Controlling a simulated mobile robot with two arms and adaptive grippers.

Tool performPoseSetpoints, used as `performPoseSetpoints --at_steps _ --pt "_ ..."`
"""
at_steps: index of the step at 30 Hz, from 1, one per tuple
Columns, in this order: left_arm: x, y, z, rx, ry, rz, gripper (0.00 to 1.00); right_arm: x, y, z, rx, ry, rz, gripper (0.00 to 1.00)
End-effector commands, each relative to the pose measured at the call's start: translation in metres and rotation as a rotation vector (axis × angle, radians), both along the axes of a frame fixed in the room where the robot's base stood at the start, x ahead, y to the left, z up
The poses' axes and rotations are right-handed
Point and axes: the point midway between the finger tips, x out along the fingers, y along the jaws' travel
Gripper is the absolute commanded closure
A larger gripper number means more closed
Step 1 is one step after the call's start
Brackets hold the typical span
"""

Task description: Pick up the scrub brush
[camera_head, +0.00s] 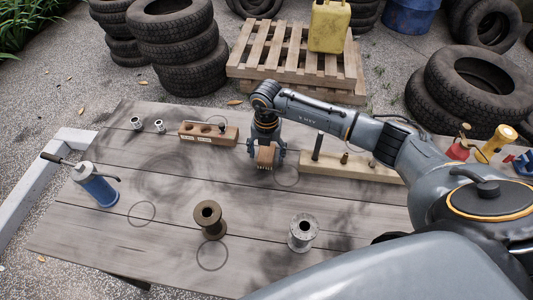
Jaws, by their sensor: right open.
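The scrub brush (266,156) has a brown wooden block with pale bristles along its lower edge. It is at the back middle of the grey wooden table. My right gripper (266,153) points down over it, with one finger on each side of the block. The fingers are open; whether either touches the brush is too small to tell. The gripper hides the top of the brush. My left gripper is not in view.
A wooden block with holes (208,133) stands left of the brush, and a wooden board with pegs (345,168) lies close on its right. A blue pump can (95,187), a brown spool (209,218) and a grey spool (302,233) stand nearer. The table's left middle is clear.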

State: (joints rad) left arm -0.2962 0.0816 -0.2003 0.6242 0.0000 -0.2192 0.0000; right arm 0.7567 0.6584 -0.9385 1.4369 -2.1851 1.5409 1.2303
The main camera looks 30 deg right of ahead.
Motion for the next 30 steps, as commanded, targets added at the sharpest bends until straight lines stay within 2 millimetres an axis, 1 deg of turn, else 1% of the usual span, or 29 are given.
performPoseSetpoints --at_steps 6,7,11,12,14,15,16,25,30 --pt "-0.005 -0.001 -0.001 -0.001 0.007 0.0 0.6 0.0 0.0 -0.002 0.0 -0.001 0.001 0.28" --pt "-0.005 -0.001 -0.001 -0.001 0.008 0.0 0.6 0.0 0.0 -0.002 0.0 -0.001 0.001 0.3" --pt "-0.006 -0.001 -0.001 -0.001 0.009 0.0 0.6 0.0 0.0 -0.001 0.001 -0.001 0.001 0.57" --pt "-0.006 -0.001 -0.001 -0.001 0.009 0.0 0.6 0.0 0.0 -0.001 0.001 -0.001 0.001 0.65" --pt "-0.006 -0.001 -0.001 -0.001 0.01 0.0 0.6 0.0 0.0 -0.001 0.001 -0.001 0.001 0.77" --pt "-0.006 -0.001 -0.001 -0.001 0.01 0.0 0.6 0.0 0.0 -0.001 0.0 0.0 0.001 0.85" --pt "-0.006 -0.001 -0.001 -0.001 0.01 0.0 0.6 0.0 0.0 -0.001 0.0 0.0 0.001 0.88" --pt "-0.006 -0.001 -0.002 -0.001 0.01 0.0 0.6 0.001 0.0 0.001 0.0 -0.001 0.001 0.88" --pt "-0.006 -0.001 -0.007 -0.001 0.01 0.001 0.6 0.001 0.0 0.012 0.0 -0.004 0.002 0.88"
